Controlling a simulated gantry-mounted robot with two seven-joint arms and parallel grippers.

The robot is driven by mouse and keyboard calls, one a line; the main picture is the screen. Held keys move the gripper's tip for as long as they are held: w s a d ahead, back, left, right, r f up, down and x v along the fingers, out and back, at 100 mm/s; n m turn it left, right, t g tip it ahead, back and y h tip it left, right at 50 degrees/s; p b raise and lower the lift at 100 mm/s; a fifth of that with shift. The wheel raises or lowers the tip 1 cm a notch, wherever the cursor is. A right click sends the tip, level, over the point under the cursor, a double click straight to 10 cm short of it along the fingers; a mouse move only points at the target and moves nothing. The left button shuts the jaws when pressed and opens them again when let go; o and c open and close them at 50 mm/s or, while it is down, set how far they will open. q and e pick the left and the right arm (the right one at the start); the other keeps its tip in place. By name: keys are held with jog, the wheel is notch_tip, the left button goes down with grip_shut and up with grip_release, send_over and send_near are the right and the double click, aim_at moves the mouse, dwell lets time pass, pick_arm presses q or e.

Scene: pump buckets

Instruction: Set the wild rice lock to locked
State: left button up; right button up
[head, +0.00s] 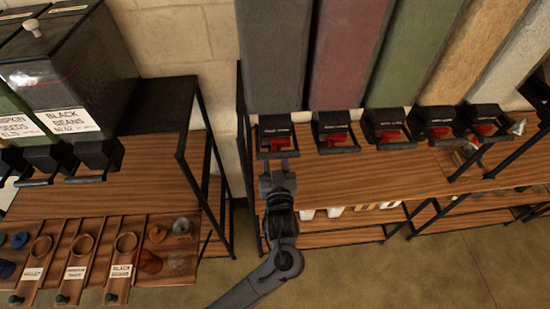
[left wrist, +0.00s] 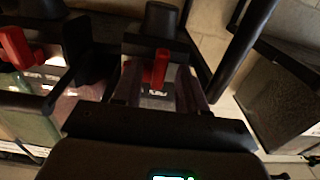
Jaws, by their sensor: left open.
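Several tall dispensers stand in a row, each with a black spout housing and a red lock lever. The label text is too small to read, so I cannot confirm which is the wild rice. My left gripper (head: 277,168) is at the front of the leftmost, dark grey dispenser (head: 275,60), just below its red lock (head: 279,143). In the left wrist view that red lock (left wrist: 160,68) stands upright ahead of my open fingers, roughly between them. I cannot tell whether they touch it. My right gripper is not in view.
A second red lock (left wrist: 15,46) is close by on the neighbouring dispenser. A black metal shelf post (head: 243,140) stands left of the row. A black beans bin (head: 75,80) and a wooden scoop tray (head: 100,260) are at the left. The wooden shelf (head: 350,180) below the spouts is mostly clear.

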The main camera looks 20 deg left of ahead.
pick_arm(q)
jog(key=shift+w+a, duration=0.1)
grip_shut()
dwell(0.3)
